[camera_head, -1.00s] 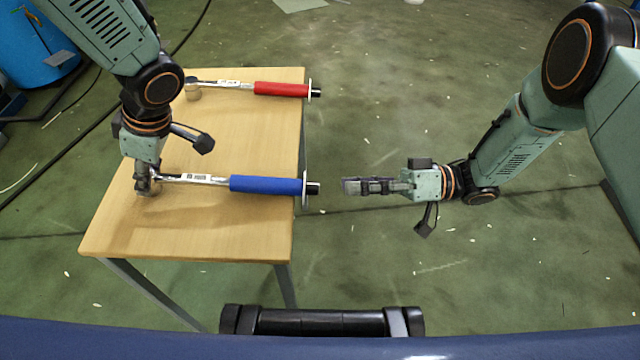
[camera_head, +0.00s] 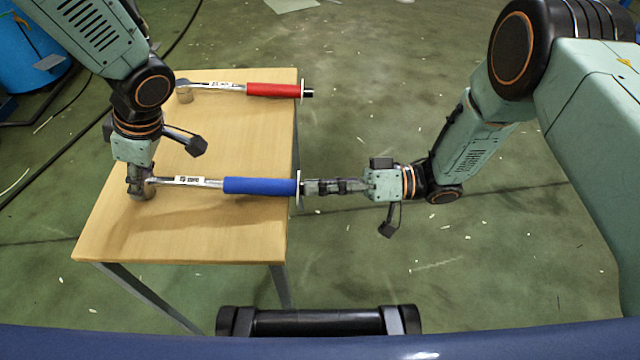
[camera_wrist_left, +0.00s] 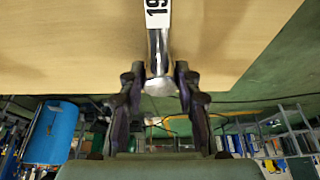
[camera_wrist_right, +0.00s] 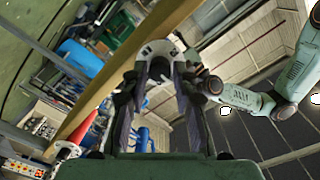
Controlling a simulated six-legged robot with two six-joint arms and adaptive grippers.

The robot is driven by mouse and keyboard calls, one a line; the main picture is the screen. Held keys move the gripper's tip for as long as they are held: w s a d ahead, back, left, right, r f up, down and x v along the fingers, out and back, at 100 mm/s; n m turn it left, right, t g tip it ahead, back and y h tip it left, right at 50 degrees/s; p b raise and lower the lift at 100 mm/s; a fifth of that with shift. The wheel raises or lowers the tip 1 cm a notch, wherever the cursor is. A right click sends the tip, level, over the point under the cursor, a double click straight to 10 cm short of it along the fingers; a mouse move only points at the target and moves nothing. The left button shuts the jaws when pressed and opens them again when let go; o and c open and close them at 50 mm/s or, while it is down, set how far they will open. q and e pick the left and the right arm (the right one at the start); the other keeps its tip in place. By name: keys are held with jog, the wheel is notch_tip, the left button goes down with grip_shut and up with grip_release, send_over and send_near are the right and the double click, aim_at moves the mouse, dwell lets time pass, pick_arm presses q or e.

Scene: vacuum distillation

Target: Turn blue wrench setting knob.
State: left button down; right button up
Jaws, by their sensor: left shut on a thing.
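The blue wrench (camera_head: 261,186) lies across the wooden table with its handle pointing right. A pale disc (camera_head: 299,188) sits at the handle's end. My left gripper (camera_head: 138,188) is shut on the wrench's head end, which also shows between its fingers in the left wrist view (camera_wrist_left: 159,86). My right gripper (camera_head: 308,187) is at the handle's outer end, in line with it. In the right wrist view its fingers stand apart on either side of the dark setting knob (camera_wrist_right: 158,68). The fingers hide the knob in the head view.
A red wrench (camera_head: 272,90) lies at the back of the table (camera_head: 190,235), parallel to the blue one. The table's right edge is just under the blue handle's end. A blue barrel (camera_head: 25,55) stands at the far left. The table front is clear.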

grip_shut()
jog(key=shift+s+f+n+t, duration=0.1)
jog(key=shift+n+t, duration=0.35)
jog(key=shift+n, duration=2.25)
jog(key=shift+s+r+n+t, duration=0.15)
jog(key=shift+n+t, duration=0.25)
jog(key=shift+n, duration=2.3)
jog(key=shift+s+f+n+t, duration=0.15)
jog(key=shift+n+t, duration=0.3)
jog(key=shift+n, duration=2.25)
jog(key=shift+w, duration=0.1)
jog(key=o, duration=0.5)
grip_release()
